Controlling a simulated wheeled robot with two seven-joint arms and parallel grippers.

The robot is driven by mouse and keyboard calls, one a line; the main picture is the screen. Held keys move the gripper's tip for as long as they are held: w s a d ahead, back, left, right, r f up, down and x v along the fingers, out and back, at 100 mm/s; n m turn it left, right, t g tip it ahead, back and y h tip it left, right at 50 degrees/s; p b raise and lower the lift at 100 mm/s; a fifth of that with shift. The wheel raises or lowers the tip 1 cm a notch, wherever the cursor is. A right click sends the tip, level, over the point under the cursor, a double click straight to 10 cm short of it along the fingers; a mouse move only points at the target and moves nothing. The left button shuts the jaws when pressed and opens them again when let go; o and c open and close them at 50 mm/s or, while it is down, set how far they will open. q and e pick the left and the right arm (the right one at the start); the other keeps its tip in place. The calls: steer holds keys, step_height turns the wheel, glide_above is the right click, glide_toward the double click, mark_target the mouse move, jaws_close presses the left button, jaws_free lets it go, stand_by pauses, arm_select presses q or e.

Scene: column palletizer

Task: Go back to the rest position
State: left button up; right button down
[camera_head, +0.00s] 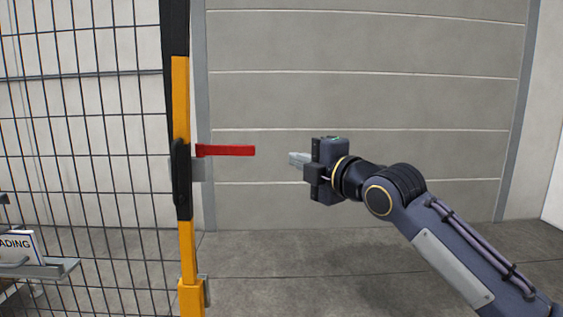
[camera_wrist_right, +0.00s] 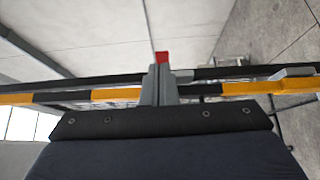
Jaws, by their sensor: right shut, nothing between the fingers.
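My right gripper (camera_head: 297,159) is at the middle of the head view, its arm coming in from the lower right. Its fingers are shut and empty, pointing left. A red handle (camera_head: 226,150) sticks out to the right from the yellow and black post (camera_head: 183,150). The fingertips are a short gap to the right of the handle's free end. In the right wrist view, the closed fingers (camera_wrist_right: 160,88) show at the centre, and the red handle (camera_wrist_right: 162,57) shows just past their tips. My left gripper is in neither view.
A black wire mesh fence (camera_head: 85,130) fills the left side of the head view. A partly hidden sign (camera_head: 18,246) and a grey ledge (camera_head: 45,269) show at the lower left. A grey panelled wall (camera_head: 365,105) stands behind. The floor (camera_head: 290,265) below my right gripper is clear.

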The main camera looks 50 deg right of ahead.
steer(key=shift+s, duration=0.3)
stand_by(0.4)
steer(key=s+a+f+m+g+y, duration=0.2)
steer(key=s+a+f+m+g, duration=0.2)
steer(key=f, duration=0.8)
steer(key=s+a+f+m+g+y, duration=0.2)
steer(key=s+a+f+m+g, duration=0.2)
steer(key=a+f+m, duration=0.4)
steer(key=s+a+f+m+g+y, duration=0.3)
steer(key=s+a+f+m+g, duration=0.1)
steer(key=a+f, duration=1)
step_height(320, 180, down, 2)
steer(key=shift+s+a+f+m, duration=0.25)
steer(key=shift+s+m, duration=0.2)
steer(key=shift+m, duration=0.45)
